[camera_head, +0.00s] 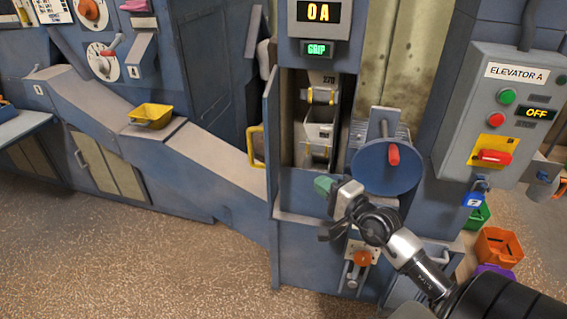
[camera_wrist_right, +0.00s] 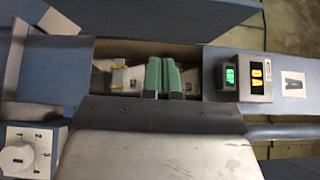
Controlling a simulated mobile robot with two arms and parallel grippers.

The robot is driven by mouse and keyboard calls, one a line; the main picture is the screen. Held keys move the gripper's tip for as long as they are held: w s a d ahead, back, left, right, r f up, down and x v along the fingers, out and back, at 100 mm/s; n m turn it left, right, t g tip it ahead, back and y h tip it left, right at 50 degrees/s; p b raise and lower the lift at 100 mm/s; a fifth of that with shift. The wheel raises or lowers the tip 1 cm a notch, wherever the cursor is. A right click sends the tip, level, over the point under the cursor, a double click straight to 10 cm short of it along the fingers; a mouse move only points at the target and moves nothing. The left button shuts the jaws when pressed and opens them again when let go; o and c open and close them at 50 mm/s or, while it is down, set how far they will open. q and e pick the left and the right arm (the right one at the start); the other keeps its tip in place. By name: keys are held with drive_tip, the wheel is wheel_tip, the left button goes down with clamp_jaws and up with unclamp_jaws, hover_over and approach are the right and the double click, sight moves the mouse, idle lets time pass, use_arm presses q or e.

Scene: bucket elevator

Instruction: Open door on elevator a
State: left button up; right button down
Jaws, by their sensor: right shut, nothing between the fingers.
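Light buckets (camera_head: 319,133) with yellow bands show inside the opening. My right gripper (camera_head: 324,186) is shut and empty, its green fingertips in front of the opening's lower right part. In the right wrist view the green fingers (camera_wrist_right: 164,79) are together before the buckets (camera_wrist_right: 126,80). My left gripper is not in view.
A blue wheel (camera_head: 383,168) with a red knob stands right of the opening. The control box (camera_head: 508,115) labelled "ELEVATOR A" reads OFF. A sloping chute (camera_head: 195,150) with a yellow bin (camera_head: 151,116) is at left. Coloured bins (camera_head: 499,247) lie at right. The front-left floor is clear.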

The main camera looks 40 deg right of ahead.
drive_tip(key=p, duration=0.3)
approach(271, 158)
drive_tip(key=w+d+r, duration=0.1)
drive_tip(key=w+d, duration=0.1)
drive_tip(key=w, duration=0.2)
drive_tip(key=shift+w+a+p, duration=0.25)
drive_tip(key=shift+a+p, duration=0.1)
drive_tip(key=shift+a, duration=0.15)
drive_tip(key=shift+w+a+p, duration=0.3)
drive_tip(key=shift+a, duration=0.25)
drive_tip(key=shift+w+a, duration=0.3)
drive_tip(key=shift+a, duration=0.25)
drive_tip(key=shift+f, duration=0.1)
